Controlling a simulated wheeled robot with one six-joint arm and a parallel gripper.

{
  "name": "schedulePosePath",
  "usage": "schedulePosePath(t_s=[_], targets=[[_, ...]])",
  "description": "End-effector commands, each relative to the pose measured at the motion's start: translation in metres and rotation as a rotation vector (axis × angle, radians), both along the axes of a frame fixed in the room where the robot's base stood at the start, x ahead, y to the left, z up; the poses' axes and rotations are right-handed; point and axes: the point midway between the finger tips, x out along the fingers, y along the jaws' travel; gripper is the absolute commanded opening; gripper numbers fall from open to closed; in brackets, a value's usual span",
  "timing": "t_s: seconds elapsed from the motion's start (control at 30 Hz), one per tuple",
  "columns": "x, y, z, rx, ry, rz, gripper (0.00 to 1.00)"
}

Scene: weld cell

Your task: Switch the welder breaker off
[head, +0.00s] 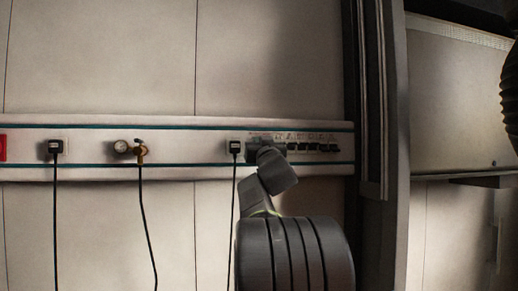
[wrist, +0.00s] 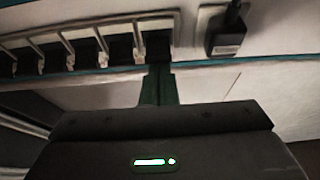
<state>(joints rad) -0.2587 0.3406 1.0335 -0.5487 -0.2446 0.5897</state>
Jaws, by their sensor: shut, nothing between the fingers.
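A row of several small dark breakers (head: 313,147) with labels above sits at the right end of the wall rail. The labels are too small to read, so I cannot tell which is the welder breaker. My arm hides the left end of the row in the head view. In the wrist view the row appears at the top left, and its end breaker (wrist: 157,46) is nearest the plug. My gripper (wrist: 158,72) is shut and empty, with its fingertips just at the lower edge of that end breaker. I cannot tell whether they touch it.
A black plug (head: 235,147) with a hanging cord is just left of my arm; it also shows in the wrist view (wrist: 226,38). Further left are a gauge with a brass valve (head: 133,149), another plug (head: 55,148) and a red box (head: 2,147). A dark post (head: 374,100) stands right.

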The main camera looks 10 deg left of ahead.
Motion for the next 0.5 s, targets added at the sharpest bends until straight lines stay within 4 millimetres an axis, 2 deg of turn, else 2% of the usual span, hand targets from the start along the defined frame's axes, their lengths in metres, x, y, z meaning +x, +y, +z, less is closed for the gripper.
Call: schedulePosePath(t_s=[0.5], targets=[[-0.0002,0.0001,-0.0055,0.019,-0.045,0.000,0.00]])
